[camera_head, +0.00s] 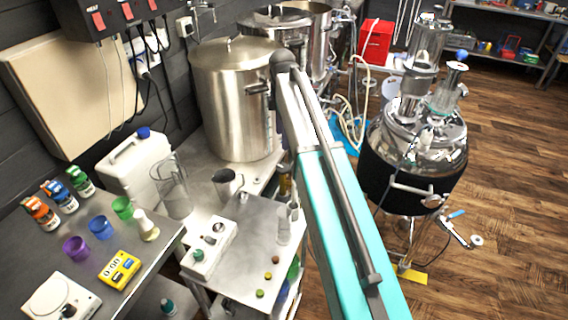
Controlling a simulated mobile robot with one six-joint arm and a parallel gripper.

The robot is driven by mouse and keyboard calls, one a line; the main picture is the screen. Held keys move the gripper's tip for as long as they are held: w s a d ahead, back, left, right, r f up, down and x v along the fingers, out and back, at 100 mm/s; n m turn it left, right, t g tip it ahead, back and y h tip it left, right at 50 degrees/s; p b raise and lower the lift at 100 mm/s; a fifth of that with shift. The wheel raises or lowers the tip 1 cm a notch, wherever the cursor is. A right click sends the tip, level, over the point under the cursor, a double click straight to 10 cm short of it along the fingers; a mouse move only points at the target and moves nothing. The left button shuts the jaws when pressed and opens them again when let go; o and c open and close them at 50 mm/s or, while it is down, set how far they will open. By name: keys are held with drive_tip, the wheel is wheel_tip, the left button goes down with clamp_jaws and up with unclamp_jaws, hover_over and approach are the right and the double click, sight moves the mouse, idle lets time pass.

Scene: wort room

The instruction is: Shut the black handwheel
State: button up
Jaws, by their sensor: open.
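I cannot make out a black handwheel for certain in the head view. A small dark round part (432,201) sits on the metal fitting at the front of the black-jacketed steel vessel (414,165). It is too small to tell whether it is a handwheel. My teal and grey arm (345,220) runs from the bottom edge up to the middle of the view and covers what lies behind it. My gripper is not in view.
A large lidded steel pot (236,95) stands left of my arm, with more pots behind. A steel cart (245,255) and a bench (95,235) with cups and bottles fill the lower left. Hoses hang between pots and vessel. Wooden floor (510,150) is open at the right.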

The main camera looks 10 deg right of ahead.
sight(283, 167)
drive_tip(key=shift+s+f+p, duration=0.1)
drive_tip(key=shift+f+p, duration=1.75)
drive_tip(key=shift+f, duration=4.9)
drive_tip(key=shift+c, duration=0.5)
drive_tip(key=c, duration=1)
drive_tip(key=shift+o, duration=0.2)
